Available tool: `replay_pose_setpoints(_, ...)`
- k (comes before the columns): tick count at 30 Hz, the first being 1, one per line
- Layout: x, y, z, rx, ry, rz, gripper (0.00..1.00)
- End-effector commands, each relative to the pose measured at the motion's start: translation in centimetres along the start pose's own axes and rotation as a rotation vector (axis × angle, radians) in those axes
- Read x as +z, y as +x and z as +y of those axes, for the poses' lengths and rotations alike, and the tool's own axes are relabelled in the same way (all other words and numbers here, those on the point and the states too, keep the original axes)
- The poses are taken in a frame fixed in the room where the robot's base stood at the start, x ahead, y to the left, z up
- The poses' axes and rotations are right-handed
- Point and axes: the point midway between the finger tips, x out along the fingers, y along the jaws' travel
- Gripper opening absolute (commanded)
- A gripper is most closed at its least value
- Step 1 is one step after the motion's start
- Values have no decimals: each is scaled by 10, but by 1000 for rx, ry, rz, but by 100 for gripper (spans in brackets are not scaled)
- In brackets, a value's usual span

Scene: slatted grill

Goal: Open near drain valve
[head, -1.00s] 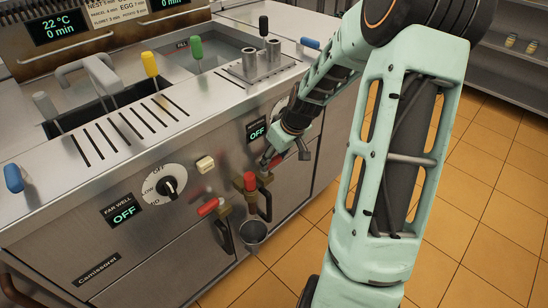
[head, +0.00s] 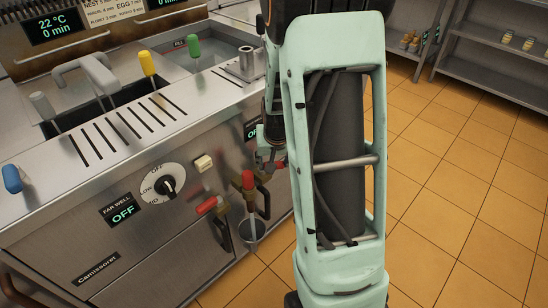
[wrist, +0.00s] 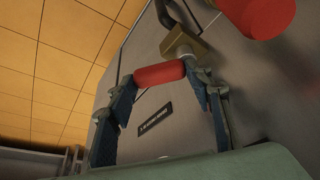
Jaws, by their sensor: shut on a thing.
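My gripper (wrist: 160,90) is shut on a red valve handle (wrist: 160,73), which lies crosswise between the fingertips in the wrist view. A brass fitting (wrist: 185,48) sits just behind it. A larger red handle (wrist: 258,14) is close at the top right and apart from the fingers. In the head view my gripper (head: 270,158) is at the front panel, partly hidden by my arm, with a small red tip (head: 281,165) beside it.
Dark door handles (head: 225,236) and a dial (head: 164,185) are on the steel front. My arm covers the unit's right side. Tiled floor (head: 430,220) is open at right, before shelves (head: 490,75).

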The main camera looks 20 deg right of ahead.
Motion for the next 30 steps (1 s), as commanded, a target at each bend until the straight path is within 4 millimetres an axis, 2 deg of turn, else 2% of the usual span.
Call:
replay_pose_setpoints(18,12,-11,-6,157,366,-3,22)
replay_pose_setpoints(30,19,-11,-12,255,605,-1,22)
